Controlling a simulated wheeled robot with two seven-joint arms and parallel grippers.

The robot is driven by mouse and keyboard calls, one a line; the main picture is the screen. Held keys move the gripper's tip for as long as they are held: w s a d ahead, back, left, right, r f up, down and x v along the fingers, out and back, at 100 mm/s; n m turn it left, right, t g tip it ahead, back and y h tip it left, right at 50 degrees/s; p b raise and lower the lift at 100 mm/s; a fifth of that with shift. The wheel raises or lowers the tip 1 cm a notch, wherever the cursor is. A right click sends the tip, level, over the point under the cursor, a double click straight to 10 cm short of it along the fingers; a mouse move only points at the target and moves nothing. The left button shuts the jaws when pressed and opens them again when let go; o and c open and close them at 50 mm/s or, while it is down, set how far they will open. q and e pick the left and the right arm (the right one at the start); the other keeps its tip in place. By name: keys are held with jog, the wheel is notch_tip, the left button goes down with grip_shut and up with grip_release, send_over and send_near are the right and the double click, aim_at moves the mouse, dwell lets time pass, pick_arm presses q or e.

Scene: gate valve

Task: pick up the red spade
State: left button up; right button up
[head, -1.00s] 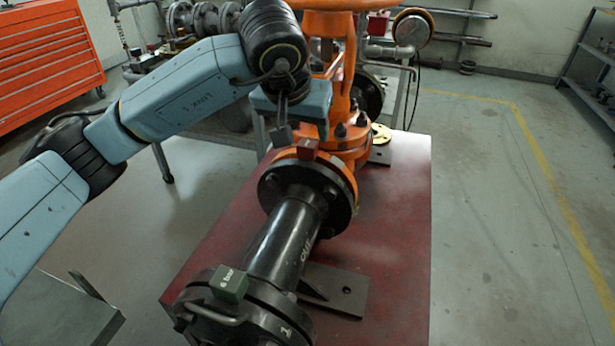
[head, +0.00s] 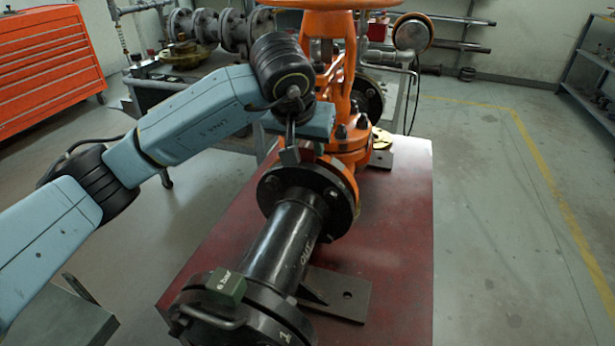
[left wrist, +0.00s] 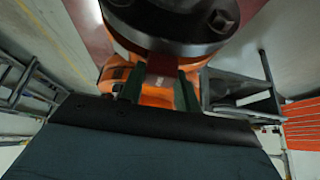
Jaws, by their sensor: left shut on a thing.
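The red spade shows in the left wrist view as a dark red block (left wrist: 163,66) between the two fingers of my left gripper (left wrist: 160,88), below the black flange. My left gripper (head: 302,153) is shut on it at the top of the flange joint between the black pipe (head: 285,240) and the orange valve (head: 343,125). In the head view the gripper hides the red block. How much of the spade sits between the flanges is hidden. My right gripper is not in view.
The orange valve body and handwheel rise close behind my gripper. The table's right side is clear.

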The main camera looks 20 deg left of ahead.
pick_arm(q)
grip_shut()
jog(key=shift+r, duration=0.2)
